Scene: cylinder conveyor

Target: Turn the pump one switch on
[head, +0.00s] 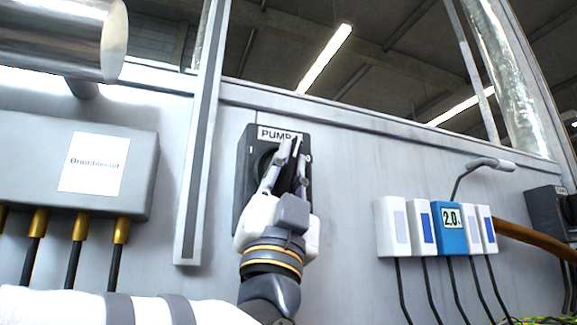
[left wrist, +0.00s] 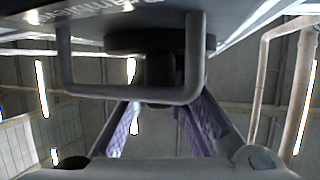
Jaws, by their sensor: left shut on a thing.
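The pump switch (head: 242,190) is a dark box on the grey wall panel in the middle of the head view, with a white label reading "PUMP" at its top; the end of the label is covered. My left gripper (head: 290,155) is in front of it, fingers pointing up and in at its black rotary knob (head: 264,160). In the left wrist view, the knob (left wrist: 158,72) shows between the purple-padded fingers, and the left gripper (left wrist: 157,98) is shut on it. The fingers hide much of the knob, so its exact setting is hard to tell. My right gripper is not in view.
A grey box (head: 140,170) with brass cable glands is at the left. A vertical rail (head: 200,140) stands just left of the switch. White and blue modules (head: 452,237) with cables are at the right, and another dark switch box (head: 546,215) is at the far right edge.

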